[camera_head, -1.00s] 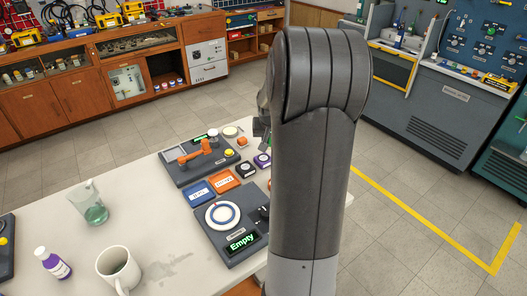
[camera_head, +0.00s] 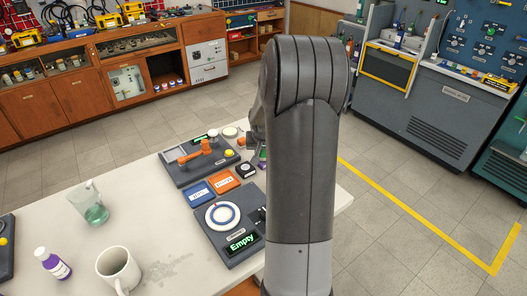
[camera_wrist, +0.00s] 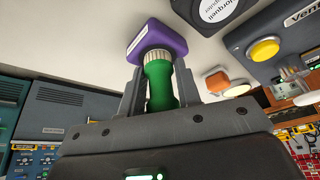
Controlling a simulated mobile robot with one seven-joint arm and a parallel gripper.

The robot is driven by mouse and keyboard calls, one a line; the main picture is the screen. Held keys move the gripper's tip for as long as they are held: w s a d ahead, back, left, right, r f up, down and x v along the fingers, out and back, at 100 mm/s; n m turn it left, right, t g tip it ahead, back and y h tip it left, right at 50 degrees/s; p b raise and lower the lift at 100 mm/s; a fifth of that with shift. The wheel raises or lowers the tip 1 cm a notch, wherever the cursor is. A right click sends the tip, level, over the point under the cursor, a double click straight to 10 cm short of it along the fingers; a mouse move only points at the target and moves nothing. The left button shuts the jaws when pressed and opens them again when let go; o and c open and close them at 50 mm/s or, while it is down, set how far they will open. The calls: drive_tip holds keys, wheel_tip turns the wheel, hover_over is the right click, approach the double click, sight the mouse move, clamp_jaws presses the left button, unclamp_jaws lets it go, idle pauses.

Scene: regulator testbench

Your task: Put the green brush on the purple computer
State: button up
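The purple computer (camera_wrist: 150,36), a small block with a pale label, sits on the table just past my fingertips in the wrist view. The green brush (camera_wrist: 160,85) is between the two fingers of my gripper (camera_wrist: 158,72), which appear closed against its sides. Its pale bristle end points at the purple computer and appears to touch or nearly touch its top. In the head view, the green brush (camera_head: 262,154) is a small green patch beside my arm. My arm hides most of the gripper and the purple computer there.
Close by on the table are a black block (camera_head: 245,169), an orange block (camera_head: 223,181), a blue block (camera_head: 198,192) and a device with an orange arm (camera_head: 204,157). A dark scale (camera_head: 240,243) reads "Empty". A mug (camera_head: 118,268), glass (camera_head: 91,207) and bottle (camera_head: 52,263) stand left.

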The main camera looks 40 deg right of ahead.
drive_tip(key=o, duration=0.4)
drive_tip(key=shift+r, duration=0.45)
drive_tip(key=s+a+r+n, duration=0.1)
drive_tip(key=s+a+r, duration=0.2)
drive_tip(key=a+r, duration=0.35)
drive_tip(key=s+a+r+n, duration=0.1)
drive_tip(key=s+a+r, duration=0.25)
drive_tip(key=r, duration=0.55)
drive_tip(key=s+a+r+n+y, duration=0.1)
drive_tip(key=s+a, duration=0.5)
drive_tip(key=s+a+r+n+t, duration=0.1)
drive_tip(key=s+a+n, duration=0.1)
drive_tip(key=s+a, duration=0.5)
drive_tip(key=s+a+r+n+t+y, duration=0.1)
drive_tip(key=s+a+n, duration=0.1)
drive_tip(key=s+a, duration=0.4)
drive_tip(key=shift+s+a+r+y, duration=0.15)
drive_tip(key=shift+a, duration=0.2)
drive_tip(key=shift+s+a+r+y, duration=0.15)
drive_tip(key=shift+a, duration=0.2)
